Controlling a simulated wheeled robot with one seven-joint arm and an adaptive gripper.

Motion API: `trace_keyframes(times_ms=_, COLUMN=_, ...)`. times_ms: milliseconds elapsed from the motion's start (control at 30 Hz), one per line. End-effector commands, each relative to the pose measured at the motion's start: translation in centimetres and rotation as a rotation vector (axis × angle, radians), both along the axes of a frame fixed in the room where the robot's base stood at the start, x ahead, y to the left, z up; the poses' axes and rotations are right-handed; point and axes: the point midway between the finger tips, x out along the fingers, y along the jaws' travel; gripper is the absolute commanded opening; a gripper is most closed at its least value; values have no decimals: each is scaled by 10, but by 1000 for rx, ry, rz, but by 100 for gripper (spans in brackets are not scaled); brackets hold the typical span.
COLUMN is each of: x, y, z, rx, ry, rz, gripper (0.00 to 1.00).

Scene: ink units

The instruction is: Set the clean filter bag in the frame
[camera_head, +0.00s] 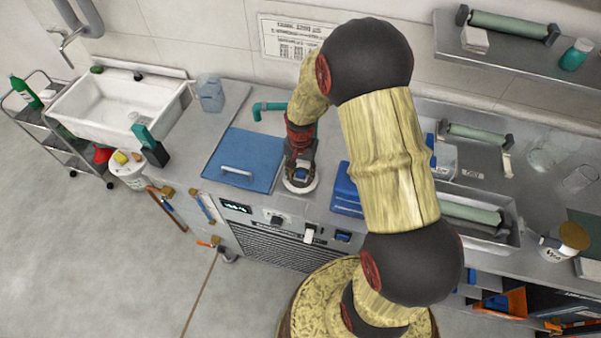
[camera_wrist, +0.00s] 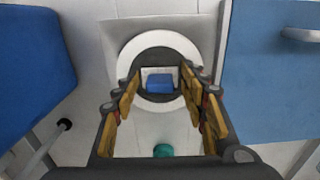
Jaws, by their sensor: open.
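My gripper (camera_head: 299,160) points down at the counter, between the blue lid and a blue box. In the wrist view my gripper (camera_wrist: 165,84) is open, with one finger on each side. Below it is a white ring (camera_wrist: 183,45) on a grey square plate, with a dark inside; the ring also shows in the head view (camera_head: 299,187). A small blue block (camera_wrist: 159,84) shows inside the ring, between the fingertips. I cannot tell whether the gripper touches anything. I cannot clearly identify the clean filter bag or its frame; the ring may be part of either.
A blue lid with a handle (camera_head: 243,155) lies left of my gripper; the blue box (camera_head: 345,191) is to its right. A teal pipe (camera_head: 270,106) is behind. A clear jug (camera_head: 210,93) and white sink (camera_head: 115,105) are farther left. Green rollers (camera_head: 470,213) are at right.

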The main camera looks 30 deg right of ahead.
Motion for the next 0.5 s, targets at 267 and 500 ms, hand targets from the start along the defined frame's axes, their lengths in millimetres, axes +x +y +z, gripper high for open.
trace_keyframes(times_ms=267, x=1, y=0, z=31, rx=-1, ry=-4, rz=0, gripper=43)
trace_keyframes(times_ms=500, x=1, y=0, z=82, rx=-1, ry=-4, rz=0, gripper=43)
